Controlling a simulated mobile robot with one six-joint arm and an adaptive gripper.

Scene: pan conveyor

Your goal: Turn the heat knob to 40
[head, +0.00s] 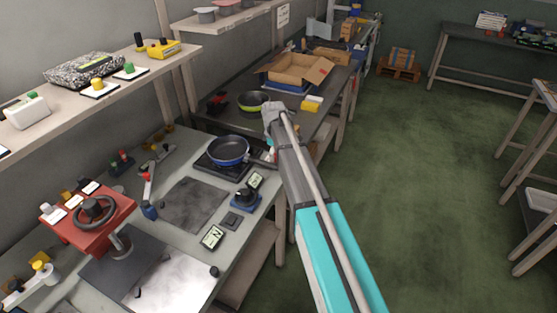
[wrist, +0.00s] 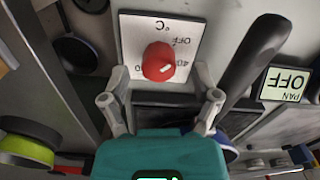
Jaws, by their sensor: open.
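The red heat knob (wrist: 157,62) sits on a white dial plate (wrist: 188,28) marked OFF, 40 and °C in the wrist view. The markings appear upside down. A short white mark on the knob's face points toward the right, near the 40; I cannot tell its exact setting. My gripper (wrist: 161,98) is open, with its two fingers apart, one on each side below the knob in the picture. No contact with the knob shows. In the head view my arm hides most of the area around the knob, and the fingers are not clear.
A blue-rimmed pan (head: 229,150) stands on the black burner (head: 213,169), beside my arm. A dark handle (wrist: 255,58) rises right of the knob in the wrist view. A display (wrist: 287,84) reads PAN OFF. A green-rimmed pan (head: 252,101) and an open cardboard box (head: 288,76) stand further back.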

